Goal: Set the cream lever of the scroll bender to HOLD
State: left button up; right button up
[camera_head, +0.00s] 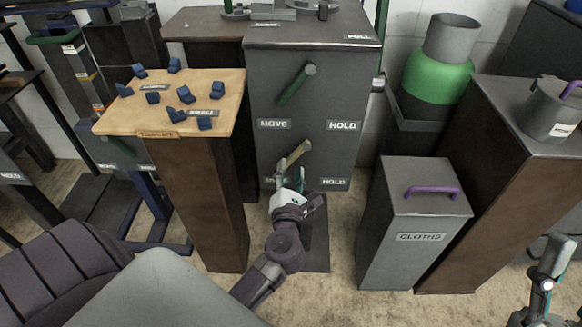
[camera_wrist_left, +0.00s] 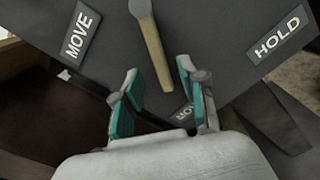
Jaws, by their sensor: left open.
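The scroll bender is a dark grey cabinet (camera_head: 330,90) with a green lever above and a cream lever (camera_head: 294,156) below. The cream lever slants from its pivot down and left, toward a partly hidden label at lower left. A HOLD label (camera_head: 334,183) is at lower right. My left gripper (camera_head: 288,178) is open at the lever's lower end. In the left wrist view the lever (camera_wrist_left: 152,45) reaches down between the two teal-padded fingers, with gaps on both sides. My right gripper (camera_head: 549,258) is at the lower right, away from the cabinet; its opening is unclear.
The green lever (camera_head: 297,84) sits above MOVE (camera_head: 273,125) and an upper HOLD label (camera_head: 343,126). A wooden-topped stand (camera_head: 165,105) with several blue pieces is at left. A grey CLOTHS bin (camera_head: 420,245) stands at right, with floor between it and my left arm.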

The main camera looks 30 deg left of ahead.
pick_arm(q)
jog(key=shift+x, duration=1.2)
grip_shut()
